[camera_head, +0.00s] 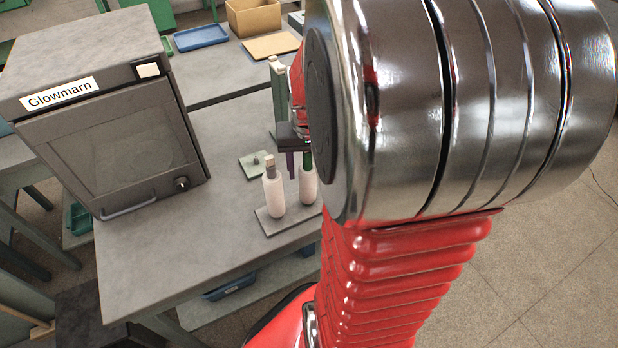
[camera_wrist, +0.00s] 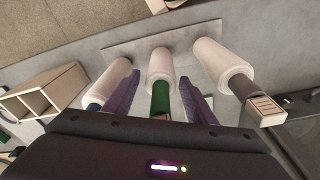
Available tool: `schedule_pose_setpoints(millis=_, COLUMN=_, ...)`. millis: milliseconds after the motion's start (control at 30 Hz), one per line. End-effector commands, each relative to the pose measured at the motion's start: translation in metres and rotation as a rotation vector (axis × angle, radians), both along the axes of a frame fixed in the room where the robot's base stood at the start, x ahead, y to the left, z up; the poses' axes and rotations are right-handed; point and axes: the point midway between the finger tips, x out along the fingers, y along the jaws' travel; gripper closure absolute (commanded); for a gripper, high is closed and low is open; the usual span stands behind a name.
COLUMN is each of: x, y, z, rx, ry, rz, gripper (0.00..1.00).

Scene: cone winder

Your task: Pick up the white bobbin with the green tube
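The white bobbin with the green tube (camera_wrist: 160,98) is the middle one of three in the wrist view, its white body (camera_wrist: 160,65) standing on a grey plate. My gripper (camera_wrist: 159,80) is open, one purple finger on each side of the green tube, with visible gaps between. In the head view, my gripper (camera_head: 298,165) is over the plate, and the white body of the green-tube bobbin (camera_head: 308,186) shows beside my arm, which hides part of it.
A white bobbin with a grey tube (camera_wrist: 225,65) stands close on the right in the wrist view, one with a blue tube (camera_wrist: 106,82) on the left. The grey plate (camera_head: 270,222) lies near the table edge. A Glowmarn machine (camera_head: 100,110) stands left on the table.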

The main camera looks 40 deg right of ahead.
Motion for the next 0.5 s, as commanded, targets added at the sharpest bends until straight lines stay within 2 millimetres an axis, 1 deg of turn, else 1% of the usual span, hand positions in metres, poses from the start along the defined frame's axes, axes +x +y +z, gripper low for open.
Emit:
schedule_pose_setpoints(millis=33, x=0.0000, y=0.0000, z=0.0001, rx=0.000, ry=0.000, rz=0.000, gripper=0.53)
schedule_pose_setpoints(millis=67, x=0.0000, y=0.0000, z=0.0001, rx=0.000, ry=0.000, rz=0.000, gripper=0.55)
schedule_pose_setpoints(millis=400, x=-0.0001, y=-0.0001, z=0.0001, rx=0.000, ry=0.000, rz=0.000, gripper=0.79)
schedule_pose_setpoints(millis=500, x=0.0000, y=-0.0001, z=0.0002, rx=0.000, ry=0.000, rz=0.000, gripper=0.80)
